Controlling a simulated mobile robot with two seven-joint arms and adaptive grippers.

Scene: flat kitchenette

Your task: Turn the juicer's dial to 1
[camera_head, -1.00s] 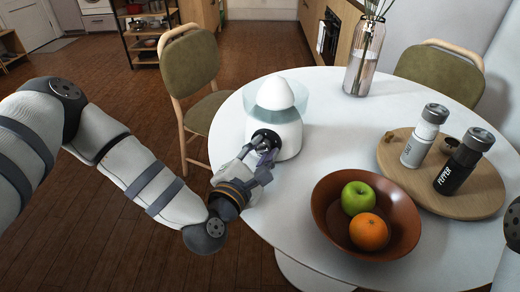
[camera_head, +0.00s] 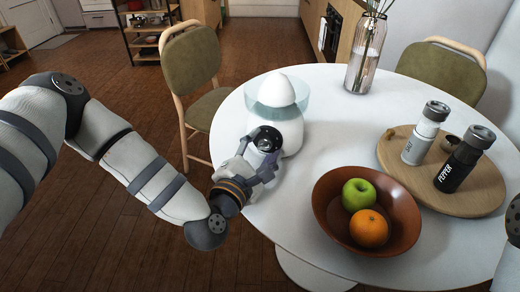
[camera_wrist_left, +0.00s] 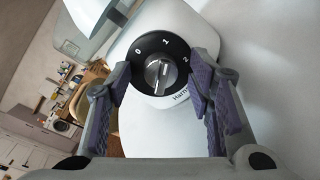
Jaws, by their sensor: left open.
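The white juicer (camera_head: 288,125) with a clear bowl and white cone stands upright at the table's left side. Its black dial (camera_head: 265,140) faces my left arm. In the left wrist view the dial plate (camera_wrist_left: 150,53) shows 0, 1 and 2 around a metallic knob (camera_wrist_left: 161,76). The knob's ridge runs roughly up and down, its upper end towards the 1. My left gripper (camera_head: 264,160) is in front of the dial; in the wrist view its open purple-padded fingers (camera_wrist_left: 164,97) lie either side of the knob, apparently clear of it. My right gripper is out of view.
On the white table (camera_head: 320,90) a brown bowl (camera_head: 326,205) holds a green apple and an orange. A wooden tray (camera_head: 475,201) carries two shakers. A glass vase (camera_head: 362,65) stands behind. Chairs (camera_head: 188,62) stand around the table.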

